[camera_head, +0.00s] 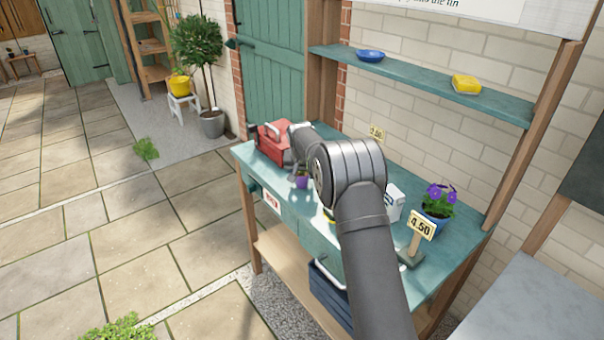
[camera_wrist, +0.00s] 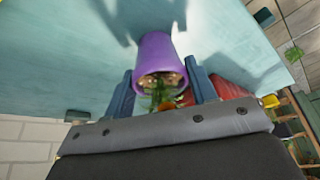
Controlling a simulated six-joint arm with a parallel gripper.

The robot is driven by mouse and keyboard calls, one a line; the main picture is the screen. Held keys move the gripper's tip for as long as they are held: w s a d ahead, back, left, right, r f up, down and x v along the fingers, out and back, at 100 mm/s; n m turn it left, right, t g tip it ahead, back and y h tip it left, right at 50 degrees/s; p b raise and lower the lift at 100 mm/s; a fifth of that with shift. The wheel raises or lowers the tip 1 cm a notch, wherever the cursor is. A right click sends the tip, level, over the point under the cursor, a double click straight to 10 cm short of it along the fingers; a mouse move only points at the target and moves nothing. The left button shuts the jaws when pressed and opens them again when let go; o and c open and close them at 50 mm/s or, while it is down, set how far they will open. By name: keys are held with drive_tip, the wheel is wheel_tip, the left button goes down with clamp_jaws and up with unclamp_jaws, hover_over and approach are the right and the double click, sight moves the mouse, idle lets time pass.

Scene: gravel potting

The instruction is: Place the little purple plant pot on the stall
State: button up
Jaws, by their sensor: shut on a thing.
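The little purple plant pot (camera_wrist: 156,58) is between the two blue fingers of my gripper (camera_wrist: 160,92) in the wrist view, with some green and brown plant matter at its mouth. In the head view the purple pot (camera_head: 302,181) shows at the left of my arm, over the teal stall top (camera_head: 247,156). My gripper (camera_head: 299,170) is shut on the pot. I cannot tell whether the pot's base touches the stall top. My arm hides part of the stall's middle.
A red toolbox-like thing (camera_head: 272,143) stands just behind the pot. A blue pot with purple flowers (camera_head: 434,216) and a 4.50 price sign (camera_head: 422,224) stand at the right. A shelf (camera_head: 430,79) above holds a blue bowl (camera_head: 370,55) and a yellow thing (camera_head: 466,84).

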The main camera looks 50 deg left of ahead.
drive_tip(key=o, duration=1)
drive_tip(key=shift+o, duration=0.2)
drive_tip(key=v, duration=1.2)
drive_tip(key=shift+w+a+r, duration=0.1)
